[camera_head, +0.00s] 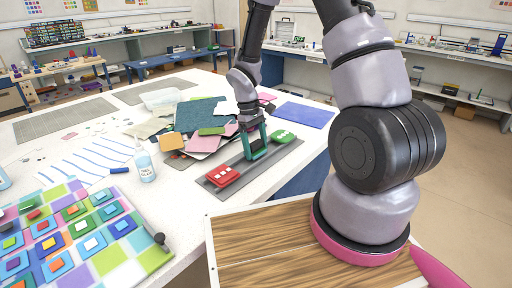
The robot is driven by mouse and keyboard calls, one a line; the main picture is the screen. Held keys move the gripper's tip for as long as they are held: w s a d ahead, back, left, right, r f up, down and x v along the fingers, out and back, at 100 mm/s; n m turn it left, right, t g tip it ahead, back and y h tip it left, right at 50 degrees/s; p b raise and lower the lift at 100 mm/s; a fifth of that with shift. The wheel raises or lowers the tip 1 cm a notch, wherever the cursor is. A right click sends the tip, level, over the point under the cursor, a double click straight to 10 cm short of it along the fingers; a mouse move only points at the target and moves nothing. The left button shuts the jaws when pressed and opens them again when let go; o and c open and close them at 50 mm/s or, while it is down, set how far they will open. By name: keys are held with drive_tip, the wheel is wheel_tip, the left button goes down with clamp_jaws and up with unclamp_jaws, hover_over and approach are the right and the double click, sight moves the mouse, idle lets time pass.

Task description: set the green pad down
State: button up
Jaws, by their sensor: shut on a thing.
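A green pad (283,136) with pale marks on top lies on a long dark grey board (262,172), towards its right end. A red pad (223,175) with pale marks lies at the board's left end. My gripper (256,150) points down over the middle of the board, between the two pads. It is shut on a teal frame-like piece (262,133), which stands upright and is at or just above the board. The green pad is a little to the right of my gripper and looks apart from it. The contact under the teal piece is too small to tell.
Left of my gripper lie overlapping sheets (196,115), with a flat green piece (212,131) on them. A blue sheet (303,114) lies behind right. A bottle (144,163) and a colourful tiled panel (90,235) are at left. Bare white table (185,215) shows in front.

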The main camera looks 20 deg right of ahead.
drive_tip(key=shift+f, duration=0.2)
drive_tip(key=o, duration=1.3)
drive_tip(key=shift+o, duration=0.2)
drive_tip(key=shift+r, duration=0.15)
drive_tip(key=v, duration=1.2)
drive_tip(key=s+d+r+m+t+y, duration=0.1)
drive_tip(key=s+d+r+m+t, duration=0.15)
drive_tip(key=r, duration=0.55)
drive_tip(key=s+d+r+m+t+y, duration=0.1)
drive_tip(key=s+d+r+m+t, duration=0.15)
drive_tip(key=r, duration=0.55)
drive_tip(key=s+d+r+m+t+y, duration=0.1)
drive_tip(key=s+r+m+t, duration=0.3)
drive_tip(key=s+r, duration=0.6)
drive_tip(key=shift+s+d+m, duration=0.6)
drive_tip(key=shift+s+m, duration=0.4)
drive_tip(key=shift+s, duration=0.25)
